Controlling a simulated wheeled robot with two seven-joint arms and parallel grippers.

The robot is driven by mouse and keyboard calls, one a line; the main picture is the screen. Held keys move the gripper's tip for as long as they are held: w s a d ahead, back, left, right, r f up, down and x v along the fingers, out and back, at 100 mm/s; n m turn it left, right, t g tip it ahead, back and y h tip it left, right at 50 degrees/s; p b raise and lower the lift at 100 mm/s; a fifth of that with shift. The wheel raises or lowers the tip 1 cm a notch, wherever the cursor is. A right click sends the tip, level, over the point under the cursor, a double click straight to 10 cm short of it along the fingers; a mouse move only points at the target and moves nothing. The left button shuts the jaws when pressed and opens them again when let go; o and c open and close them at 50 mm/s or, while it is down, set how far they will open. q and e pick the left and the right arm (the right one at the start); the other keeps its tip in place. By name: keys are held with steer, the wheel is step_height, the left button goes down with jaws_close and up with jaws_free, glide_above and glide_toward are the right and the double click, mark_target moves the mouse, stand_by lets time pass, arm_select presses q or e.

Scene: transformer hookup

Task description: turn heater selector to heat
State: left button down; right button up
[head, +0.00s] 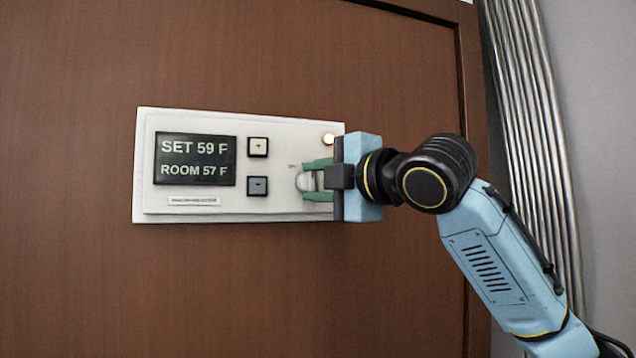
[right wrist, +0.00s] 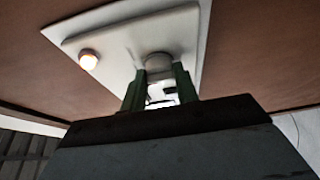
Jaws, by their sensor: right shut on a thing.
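The white heater control panel (head: 290,140) is mounted on a brown wooden surface. Its dark display (head: 195,160) reads SET 59 F and ROOM 57 F. The round grey selector knob (head: 305,182) is at the panel's right part. My right gripper (head: 317,180) comes in from the right, its green fingers above and below the knob, shut on it. The right wrist view shows the knob (right wrist: 159,61) at the tips of the two fingers (right wrist: 160,88). The fingers partly hide the knob and its markings, so its setting cannot be read. My left gripper is not in view.
A plus button (head: 258,147) and a minus button (head: 257,186) sit between display and knob. A small lamp (head: 328,139) glows at the panel's upper right; it also shows in the right wrist view (right wrist: 89,59). Metal pipes (head: 530,120) run along the right.

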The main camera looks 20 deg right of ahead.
steer(key=o, duration=1)
steer(key=shift+c, duration=0.2)
steer(key=b+v, duration=0.4)
steer(key=v, duration=0.9)
steer(key=shift+s, duration=0.2)
steer(key=shift+d, duration=0.15)
